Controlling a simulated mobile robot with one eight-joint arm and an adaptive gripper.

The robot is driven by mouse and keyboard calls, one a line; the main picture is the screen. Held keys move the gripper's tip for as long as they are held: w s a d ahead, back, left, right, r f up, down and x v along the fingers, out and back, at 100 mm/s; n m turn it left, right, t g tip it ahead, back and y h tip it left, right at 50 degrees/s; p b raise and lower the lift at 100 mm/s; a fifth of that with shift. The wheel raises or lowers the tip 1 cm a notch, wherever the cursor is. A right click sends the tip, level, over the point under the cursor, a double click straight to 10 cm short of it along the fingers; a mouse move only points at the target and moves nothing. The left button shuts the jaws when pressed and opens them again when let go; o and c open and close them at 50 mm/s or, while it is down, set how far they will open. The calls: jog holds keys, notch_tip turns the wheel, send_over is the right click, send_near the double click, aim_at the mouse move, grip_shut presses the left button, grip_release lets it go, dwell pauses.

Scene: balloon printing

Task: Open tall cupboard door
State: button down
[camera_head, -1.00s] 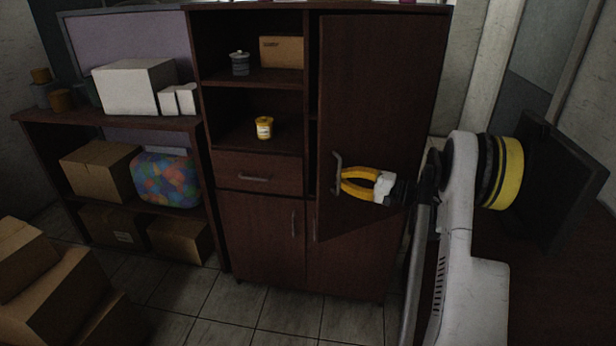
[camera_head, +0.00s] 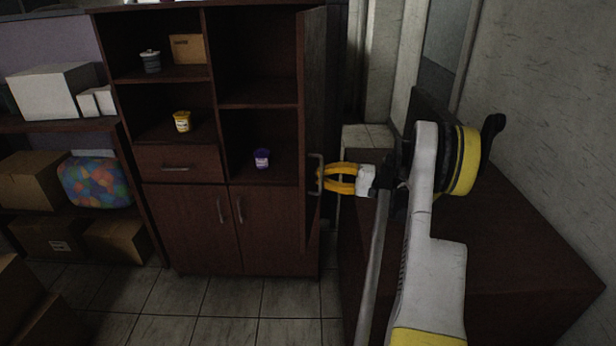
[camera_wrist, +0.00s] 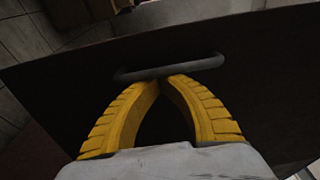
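The tall cupboard door (camera_head: 314,90) is dark brown and stands swung out, seen almost edge-on at the right of the cupboard (camera_head: 280,225). Its metal handle (camera_head: 320,175) is on the door's near side. My gripper (camera_head: 322,178) has yellow fingers closed at the handle. In the wrist view the fingertips (camera_wrist: 166,80) meet at the handle bar (camera_wrist: 170,68), against the dark door panel (camera_wrist: 260,85). The fingertips hide part of the bar.
The opened compartment shows shelves and a purple jar (camera_head: 262,159). A yellow jar (camera_head: 182,121) stands on a left shelf. A dark brown box-like unit (camera_head: 500,230) and a wall are at the right. Cardboard boxes (camera_head: 30,180) are at the left. Tiled floor (camera_head: 200,305) is clear in front.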

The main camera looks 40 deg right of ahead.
jog(key=shift+v, duration=1.1)
jog(key=shift+d+f, duration=0.1)
